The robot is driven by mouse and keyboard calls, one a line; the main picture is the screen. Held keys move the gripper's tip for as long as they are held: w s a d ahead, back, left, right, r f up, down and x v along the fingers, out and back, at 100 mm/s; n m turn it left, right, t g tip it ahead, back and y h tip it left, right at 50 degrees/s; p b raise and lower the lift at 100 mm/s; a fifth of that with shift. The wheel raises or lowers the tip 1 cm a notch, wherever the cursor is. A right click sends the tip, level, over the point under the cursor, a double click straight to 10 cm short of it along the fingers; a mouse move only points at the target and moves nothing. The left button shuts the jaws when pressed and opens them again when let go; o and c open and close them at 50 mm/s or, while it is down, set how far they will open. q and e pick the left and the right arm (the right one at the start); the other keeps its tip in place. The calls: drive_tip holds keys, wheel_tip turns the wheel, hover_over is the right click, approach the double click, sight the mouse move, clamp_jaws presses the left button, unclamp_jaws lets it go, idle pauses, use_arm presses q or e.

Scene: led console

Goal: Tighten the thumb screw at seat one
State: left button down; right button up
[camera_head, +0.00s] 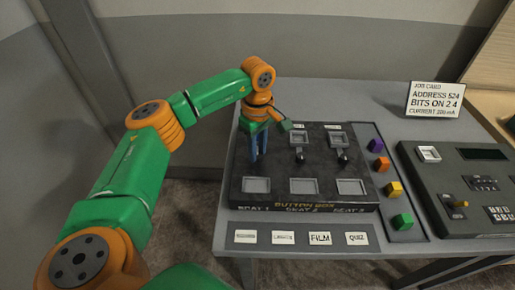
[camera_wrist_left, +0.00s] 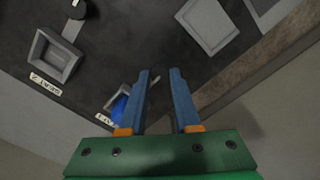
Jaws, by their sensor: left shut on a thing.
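The dark button box (camera_head: 285,205) lies on the table, with three square pockets along its front. The seat one pocket (camera_head: 256,185) is at the left; in the left wrist view it is partly hidden and a blue patch shows at it (camera_wrist_left: 119,106). My left gripper (camera_head: 259,158) points down behind that pocket. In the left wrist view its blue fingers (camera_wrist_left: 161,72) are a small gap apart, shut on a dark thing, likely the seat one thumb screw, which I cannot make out. Dark knobs stand at seat two (camera_head: 299,158) and seat three (camera_head: 343,159). My right gripper is not in view.
Purple (camera_head: 376,145), orange (camera_head: 382,164), yellow (camera_head: 394,188) and green (camera_head: 403,221) blocks line a strip right of the box. A grey console (camera_head: 450,185) stands further right, a job card (camera_head: 434,100) behind it. Several label tiles, including FILM (camera_head: 320,238), lie in front.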

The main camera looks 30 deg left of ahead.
sight(258, 155)
use_arm(q)
drive_tip(key=shift+w+r+m, duration=0.1)
drive_tip(key=shift+m, duration=0.3)
drive_tip(key=c, duration=0.6)
unclamp_jaws()
wheel_tip(258, 155, up, 7)
drive_tip(key=shift+r+b, duration=0.1)
drive_tip(key=shift+b, duration=0.55)
